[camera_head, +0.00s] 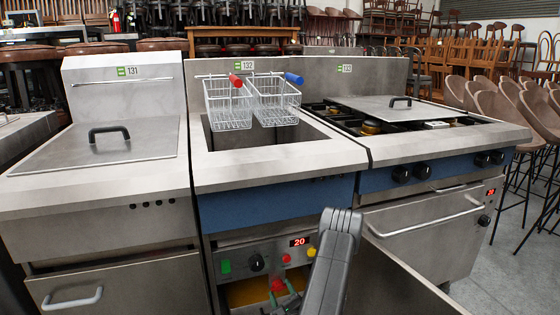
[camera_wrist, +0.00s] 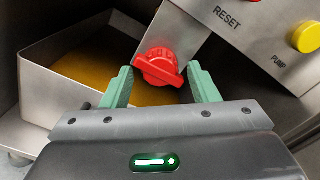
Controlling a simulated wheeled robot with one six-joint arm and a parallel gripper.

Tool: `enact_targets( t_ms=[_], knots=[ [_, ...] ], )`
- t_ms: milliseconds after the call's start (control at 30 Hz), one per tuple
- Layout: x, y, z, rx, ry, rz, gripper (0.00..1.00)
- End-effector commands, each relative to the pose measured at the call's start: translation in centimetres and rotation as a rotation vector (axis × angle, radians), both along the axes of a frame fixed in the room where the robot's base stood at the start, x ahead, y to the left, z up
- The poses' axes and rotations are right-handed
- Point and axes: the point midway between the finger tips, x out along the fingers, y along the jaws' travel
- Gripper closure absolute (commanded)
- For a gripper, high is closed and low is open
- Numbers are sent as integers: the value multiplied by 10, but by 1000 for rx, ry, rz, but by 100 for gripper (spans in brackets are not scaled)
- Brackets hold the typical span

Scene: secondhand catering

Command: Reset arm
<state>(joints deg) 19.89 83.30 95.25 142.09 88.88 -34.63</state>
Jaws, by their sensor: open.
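My gripper (camera_wrist: 160,72) is open, with its green fingers on either side of a red knob (camera_wrist: 158,62) in the wrist view. The knob has a raised bar across it; whether the fingers touch it I cannot tell. The label RESET (camera_wrist: 227,18) is on the steel panel above right, with a partly cut-off red button (camera_wrist: 253,1) near it. In the head view, my gripper (camera_head: 283,302) is low in front of the middle fryer, and the red knob (camera_head: 277,285) shows just above it. My arm hides part of the fryer's lower front.
A yellow button (camera_wrist: 306,38) marked PUMP is at right. A metal tray (camera_wrist: 40,92) with amber liquid is behind the fingers. Two wire baskets (camera_head: 230,104) (camera_head: 275,102) hang over the fryer. An open door panel (camera_head: 400,285) stands right of my arm.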

Motion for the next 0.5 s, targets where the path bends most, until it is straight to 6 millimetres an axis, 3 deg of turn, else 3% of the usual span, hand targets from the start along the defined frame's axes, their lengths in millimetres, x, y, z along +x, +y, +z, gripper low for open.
enact_targets(
  t_ms=[500],
  knots=[
    [-1,1,3,403,132,0,46]
  ],
)
